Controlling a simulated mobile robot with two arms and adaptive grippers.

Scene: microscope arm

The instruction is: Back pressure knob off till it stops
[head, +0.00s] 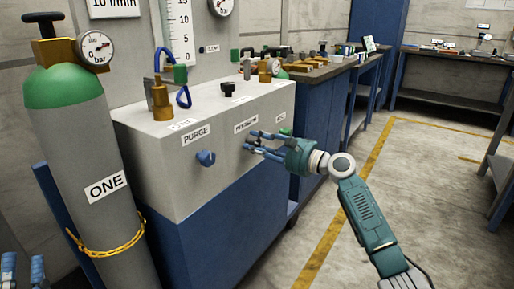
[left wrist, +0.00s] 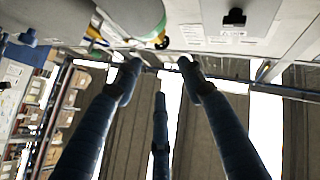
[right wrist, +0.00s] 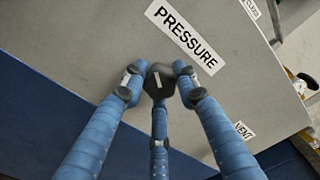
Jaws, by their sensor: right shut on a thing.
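The dark pressure knob (right wrist: 158,76) sits on the front face of the grey cabinet (head: 135,140), below the PRESSURE label (right wrist: 185,38), which also shows in the head view (head: 245,127). My right gripper (head: 258,142) reaches the panel from the right, and its blue fingers are shut around the knob in the right wrist view (right wrist: 159,88). The fingers mostly hide the knob in the head view. My left gripper (head: 22,268) shows only its fingertips at the lower left. In the left wrist view (left wrist: 157,85) its fingers are spread and empty.
A blue PURGE knob (head: 206,158) is left of the pressure knob. A green-topped cylinder (head: 85,170) marked ONE stands at left, with a yellow chain. A VENT label (right wrist: 243,131) is to the right. Workbenches (head: 325,70) line the back; the floor (head: 430,190) at right is clear.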

